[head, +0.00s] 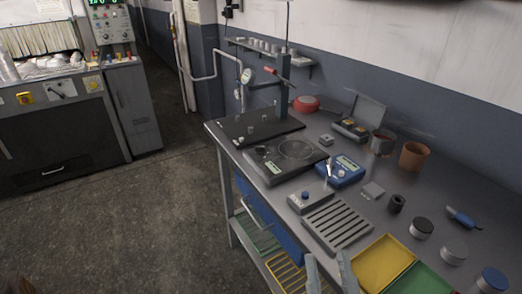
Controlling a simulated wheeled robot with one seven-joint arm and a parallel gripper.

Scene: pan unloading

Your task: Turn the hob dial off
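A black hob (284,158) with a pale ring on its top lies on the grey workbench (365,222), left of a blue meter. Small controls (270,166) show at its left side, too small for me to tell the dial's setting. My gripper (327,256) shows at the bottom edge as two grey fingers standing apart, with nothing seen between them. It is at the near side of the bench, well short of the hob. The rest of my gripper is cut off by the frame.
A blue meter (340,171), a small grey box with a lever (310,196) and a slotted grey rack (337,224) lie between my gripper and the hob. Yellow (384,262) and green trays are at the near right. A dark stand plate (253,128) lies beyond the hob.

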